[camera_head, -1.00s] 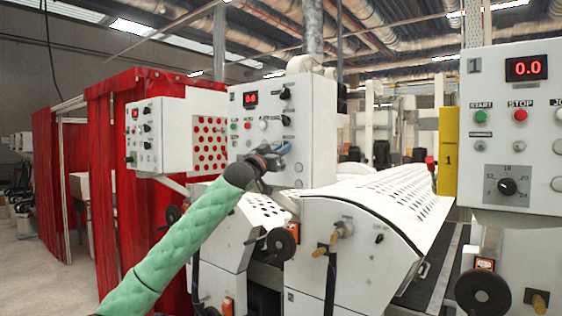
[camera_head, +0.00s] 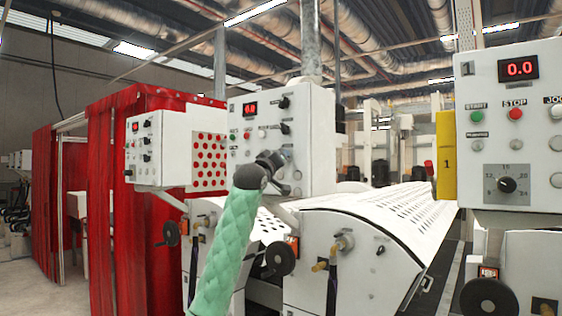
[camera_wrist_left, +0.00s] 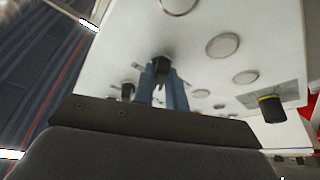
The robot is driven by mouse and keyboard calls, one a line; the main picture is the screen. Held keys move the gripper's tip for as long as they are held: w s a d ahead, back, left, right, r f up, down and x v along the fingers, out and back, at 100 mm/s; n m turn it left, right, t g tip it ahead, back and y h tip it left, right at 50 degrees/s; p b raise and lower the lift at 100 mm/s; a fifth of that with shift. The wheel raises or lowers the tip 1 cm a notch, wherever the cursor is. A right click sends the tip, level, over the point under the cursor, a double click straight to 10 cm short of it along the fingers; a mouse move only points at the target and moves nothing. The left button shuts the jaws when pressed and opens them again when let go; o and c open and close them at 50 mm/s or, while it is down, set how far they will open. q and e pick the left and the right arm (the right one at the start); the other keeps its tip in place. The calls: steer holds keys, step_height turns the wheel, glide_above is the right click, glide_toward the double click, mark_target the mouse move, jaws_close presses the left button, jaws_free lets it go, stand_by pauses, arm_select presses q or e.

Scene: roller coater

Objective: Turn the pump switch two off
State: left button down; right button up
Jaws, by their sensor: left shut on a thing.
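A white control panel (camera_head: 312,150) stands at the centre of the head view, with a red 0.0 display, buttons and black knobs. My left gripper (camera_head: 284,155) is at the lower part of this panel, and its wrist hides what is right behind it. In the left wrist view, the two blue fingers of my left gripper (camera_wrist_left: 163,88) are shut on a black knob (camera_wrist_left: 160,66) on the white panel face. The knob's label and pointer cannot be read. Two other black knobs, an upper one (camera_head: 284,103) and a lower one (camera_head: 285,128), show above the gripper.
A black knob with a yellow mark (camera_wrist_left: 271,108) sits to the right in the wrist view. A second panel (camera_head: 515,130) stands at the right and a smaller one (camera_head: 160,148) at the left, before red curtains (camera_head: 120,240). A white perforated cover (camera_head: 375,225) lies below right.

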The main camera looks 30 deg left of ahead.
arm_select(q)
steer(key=shift+n, duration=0.4)
arm_select(e)
steer(key=shift+r, duration=0.3)
arm_select(q)
steer(key=c, duration=1.4)
jaws_free()
steer(key=shift+c, duration=0.2)
arm_select(e)
steer(key=shift+f, duration=0.1)
arm_select(q)
steer(key=shift+s, duration=0.1)
arm_select(e)
steer(key=shift+f, duration=0.1)
